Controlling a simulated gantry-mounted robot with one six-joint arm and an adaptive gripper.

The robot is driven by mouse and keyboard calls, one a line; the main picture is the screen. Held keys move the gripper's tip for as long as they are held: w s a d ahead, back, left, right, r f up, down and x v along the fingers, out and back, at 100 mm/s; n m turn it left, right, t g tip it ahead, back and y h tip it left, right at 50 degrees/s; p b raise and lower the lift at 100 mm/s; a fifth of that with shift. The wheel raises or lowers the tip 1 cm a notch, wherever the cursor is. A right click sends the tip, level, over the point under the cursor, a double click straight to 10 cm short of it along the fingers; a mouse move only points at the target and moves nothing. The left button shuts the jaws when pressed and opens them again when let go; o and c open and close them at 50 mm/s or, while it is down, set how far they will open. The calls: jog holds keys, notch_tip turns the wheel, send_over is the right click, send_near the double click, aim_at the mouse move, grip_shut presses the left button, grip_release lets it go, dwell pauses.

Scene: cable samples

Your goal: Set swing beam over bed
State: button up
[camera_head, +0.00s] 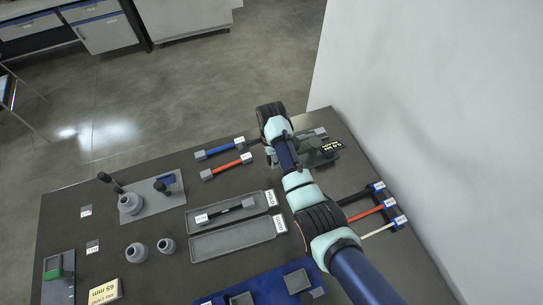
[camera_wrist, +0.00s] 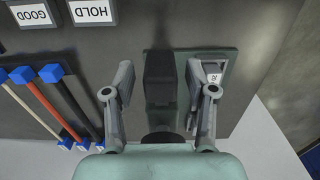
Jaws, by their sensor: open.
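A dark green-grey fixture (camera_head: 322,152) with a small lit display stands at the back right of the table, partly behind my arm. In the wrist view its green base plate (camera_wrist: 234,62) carries a dark upright block (camera_wrist: 160,72) and a grey part with a small white label (camera_wrist: 213,72). I cannot tell for sure which part is the swing beam and which is the bed. My gripper (camera_wrist: 158,84) is open above the fixture, one finger on either side of the dark block. Contact cannot be judged. In the head view the fingers are mostly hidden by my wrist.
A blue-ended cable (camera_head: 225,148) and an orange-red one (camera_head: 226,167) lie left of the fixture. Two grey trays (camera_head: 232,242) hold the table's middle, one with a black cable sample (camera_head: 226,210). Several cables lie in a blue rack (camera_head: 390,205) at right. A white wall (camera_head: 430,110) borders the right edge.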

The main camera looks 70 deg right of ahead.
grip_shut()
dwell(0.3)
